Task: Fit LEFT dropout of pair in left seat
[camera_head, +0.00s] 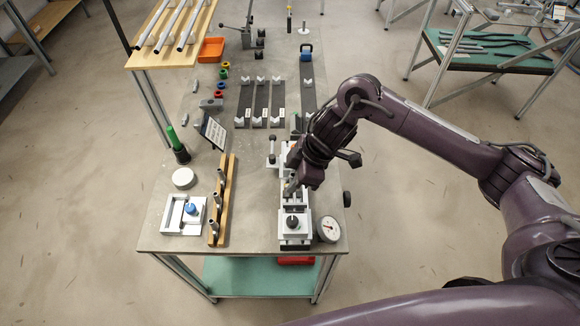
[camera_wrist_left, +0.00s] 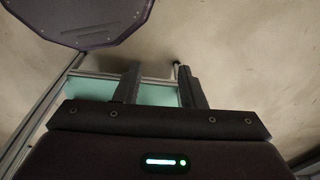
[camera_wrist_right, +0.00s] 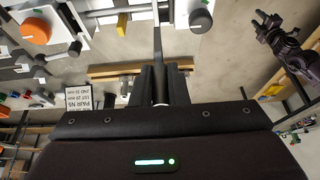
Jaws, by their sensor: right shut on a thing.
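My right gripper (camera_head: 291,186) is low over the back part of the white and grey frame jig (camera_head: 293,224), at the right side of the table. In the right wrist view, the fingers of this gripper (camera_wrist_right: 160,84) are shut on a thin dark piece (camera_wrist_right: 157,45), which looks like a dropout seen edge-on. A small pale round part shows between the fingers. My gripper and forearm hide the seats in the head view, so I cannot tell whether the piece touches one. My left gripper (camera_wrist_left: 160,82) is open and empty, away from the jig.
A dial gauge (camera_head: 328,229) stands at the jig's front right. A card (camera_head: 214,132) and dark bars (camera_head: 262,103) are farther back. Bare tabletop lies between rack and jig.

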